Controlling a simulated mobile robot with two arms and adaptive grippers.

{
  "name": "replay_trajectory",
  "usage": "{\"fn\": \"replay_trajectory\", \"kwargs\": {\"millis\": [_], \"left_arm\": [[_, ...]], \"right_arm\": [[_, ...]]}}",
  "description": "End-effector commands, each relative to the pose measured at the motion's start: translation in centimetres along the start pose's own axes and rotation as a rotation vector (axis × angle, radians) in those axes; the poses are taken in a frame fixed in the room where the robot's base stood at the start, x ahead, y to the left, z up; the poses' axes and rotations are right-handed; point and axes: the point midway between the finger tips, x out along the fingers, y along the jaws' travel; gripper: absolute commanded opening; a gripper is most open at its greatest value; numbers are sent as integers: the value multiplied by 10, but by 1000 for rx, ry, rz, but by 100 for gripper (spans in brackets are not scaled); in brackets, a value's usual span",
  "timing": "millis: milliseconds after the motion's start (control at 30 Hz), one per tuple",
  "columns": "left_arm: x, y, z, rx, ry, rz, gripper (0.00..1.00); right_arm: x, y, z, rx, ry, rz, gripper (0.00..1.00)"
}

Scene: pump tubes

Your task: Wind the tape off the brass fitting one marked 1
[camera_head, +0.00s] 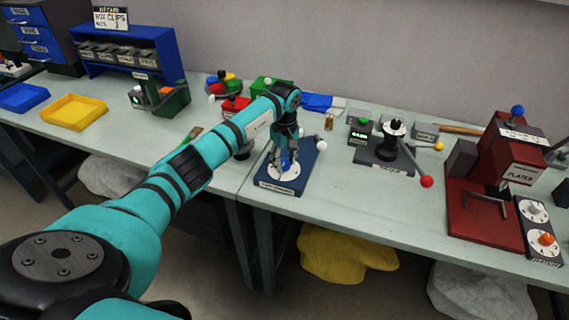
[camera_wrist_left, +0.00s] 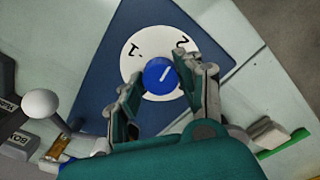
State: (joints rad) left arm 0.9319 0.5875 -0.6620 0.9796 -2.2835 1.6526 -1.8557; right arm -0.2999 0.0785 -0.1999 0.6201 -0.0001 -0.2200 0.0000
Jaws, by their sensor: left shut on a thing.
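My left gripper (camera_head: 285,156) points down over a dark blue base (camera_head: 297,181) with a white dial (camera_head: 274,172) on the bench. It is shut on the dial's blue knob (camera_wrist_left: 160,76), which sits between its fingers in the left wrist view. The dial (camera_wrist_left: 129,66) shows the numerals 1 and 2, and the knob's white line slants to the upper right. A white ball lever (camera_head: 321,146) stands at the base's right side. A small brass-coloured piece (camera_head: 329,122) stands behind the base; any mark on it is too small to read. My right gripper is out of view.
Right of the base is a dark device with a red-ball handle (camera_head: 426,181). Further right stands a dark red press (camera_head: 498,185). A yellow tray (camera_head: 74,112) and blue rack (camera_head: 138,58) are on the left. Some bench in front of the devices is clear.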

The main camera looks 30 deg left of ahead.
Motion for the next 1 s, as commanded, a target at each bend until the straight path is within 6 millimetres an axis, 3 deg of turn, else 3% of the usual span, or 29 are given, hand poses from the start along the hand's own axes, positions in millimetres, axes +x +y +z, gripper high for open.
{"fn": "replay_trajectory", "kwargs": {"millis": [100, 300, 1000], "left_arm": [[3, 0, -2, -96, 5, 1, 4], [1, 0, -2, -284, 3, 3, 4], [-1, 2, -1, -948, 1, 3, 4]], "right_arm": [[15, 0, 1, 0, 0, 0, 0], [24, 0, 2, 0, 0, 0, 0], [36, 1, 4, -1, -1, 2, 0]]}}
